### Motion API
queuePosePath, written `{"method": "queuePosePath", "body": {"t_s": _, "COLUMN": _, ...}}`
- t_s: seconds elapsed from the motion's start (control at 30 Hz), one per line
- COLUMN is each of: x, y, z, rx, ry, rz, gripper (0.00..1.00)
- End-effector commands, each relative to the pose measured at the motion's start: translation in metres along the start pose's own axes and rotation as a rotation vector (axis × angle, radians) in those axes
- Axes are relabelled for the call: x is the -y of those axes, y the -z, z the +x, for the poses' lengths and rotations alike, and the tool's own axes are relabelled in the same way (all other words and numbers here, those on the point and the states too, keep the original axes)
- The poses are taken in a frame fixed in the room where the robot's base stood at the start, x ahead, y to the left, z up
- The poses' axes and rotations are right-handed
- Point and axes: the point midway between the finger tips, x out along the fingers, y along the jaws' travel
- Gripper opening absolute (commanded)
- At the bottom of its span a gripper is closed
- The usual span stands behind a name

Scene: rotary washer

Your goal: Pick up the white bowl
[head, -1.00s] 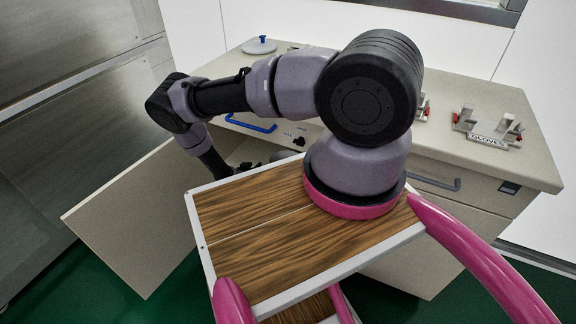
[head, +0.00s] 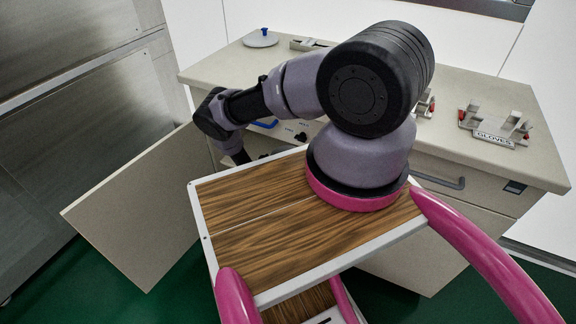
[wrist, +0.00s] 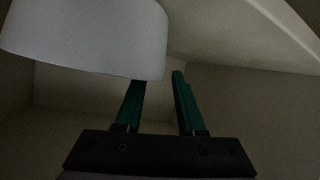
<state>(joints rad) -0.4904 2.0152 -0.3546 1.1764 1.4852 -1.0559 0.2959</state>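The white bowl (wrist: 90,38) fills the upper left of the wrist view, large and close, with its lower edge curving above my left finger. My gripper (wrist: 159,80) has two dark green fingers standing apart, with a gap between them. The tip of the left finger is hidden by the bowl's edge. The right finger is just right of the bowl's side. I cannot tell whether either finger touches the bowl. In the head view neither the bowl nor my gripper shows; my forearm reaches down into the open cabinet.
The cabinet (head: 500,170) has its door (head: 140,215) swung open to the left. Dim interior walls surround my gripper in the wrist view, with a pale slanted edge (wrist: 270,30) at upper right. A glove holder (head: 495,128) and a round lid with a blue knob (head: 261,40) sit on top.

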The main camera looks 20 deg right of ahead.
Motion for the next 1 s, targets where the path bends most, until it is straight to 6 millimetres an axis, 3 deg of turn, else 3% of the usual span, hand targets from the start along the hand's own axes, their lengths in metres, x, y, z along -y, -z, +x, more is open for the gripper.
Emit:
{"method": "queuePosePath", "body": {"t_s": 0.3, "x": 0.0004, "y": 0.0005, "z": 0.0070, "rx": -0.001, "ry": 0.001, "rz": -0.001, "gripper": 0.39}}
{"method": "queuePosePath", "body": {"t_s": 0.4, "x": 0.0004, "y": 0.0005, "z": 0.0069, "rx": -0.001, "ry": 0.001, "rz": -0.001, "gripper": 0.00}}
{"method": "queuePosePath", "body": {"t_s": 1.0, "x": 0.0003, "y": 0.0001, "z": 0.0066, "rx": 0.000, "ry": 0.001, "rz": 0.000, "gripper": 0.00}}
